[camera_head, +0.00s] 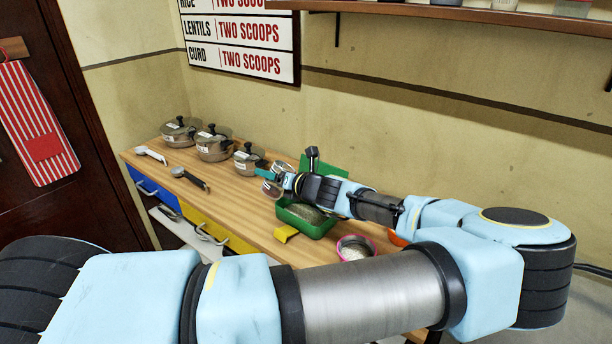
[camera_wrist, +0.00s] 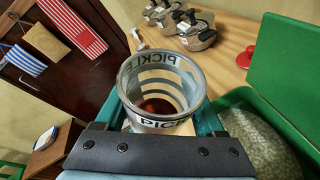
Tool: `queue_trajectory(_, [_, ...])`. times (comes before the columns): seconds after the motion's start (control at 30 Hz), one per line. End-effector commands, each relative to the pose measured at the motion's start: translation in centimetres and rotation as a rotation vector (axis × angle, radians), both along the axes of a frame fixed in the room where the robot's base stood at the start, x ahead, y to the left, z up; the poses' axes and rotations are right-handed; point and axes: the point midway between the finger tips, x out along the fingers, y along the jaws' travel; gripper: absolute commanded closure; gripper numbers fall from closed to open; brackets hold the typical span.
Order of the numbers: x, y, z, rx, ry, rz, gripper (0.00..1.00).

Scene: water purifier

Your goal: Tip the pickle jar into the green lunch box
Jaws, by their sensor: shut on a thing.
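My gripper (camera_head: 270,178) is shut on the clear pickle jar (camera_head: 271,190), holding it above the table by the left side of the green lunch box (camera_head: 318,228). In the wrist view the jar (camera_wrist: 163,80) is between the teal fingers, its open mouth facing the camera. It has "PICKLE" lettering, and something reddish shows deep inside it. The lunch box is open at the right of the wrist view, its rim (camera_wrist: 236,97) beside the jar and its green lid (camera_wrist: 289,65) raised behind. A pale grainy food (camera_wrist: 262,140) fills the part in view. The jar's exact tilt is hard to tell.
Several lidded steel pots (camera_head: 213,146) stand at the table's back left. A dark-handled scoop (camera_head: 190,178) and a white-handled one (camera_head: 151,154) lie in front of them. A pink-rimmed bowl (camera_head: 354,247) of white food and a yellow piece (camera_head: 286,233) are near the lunch box.

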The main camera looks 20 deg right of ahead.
Motion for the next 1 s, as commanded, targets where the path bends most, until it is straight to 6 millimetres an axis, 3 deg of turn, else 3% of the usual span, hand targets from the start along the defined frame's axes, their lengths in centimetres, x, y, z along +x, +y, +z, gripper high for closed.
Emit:
queue_trajectory(0.43, [0.0, -0.8, 1.1, 0.216, -0.001, -0.001, 0.88])
queue_trajectory(1.0, [0.0, -0.8, 1.6, 0.290, 0.000, -0.001, 0.88])
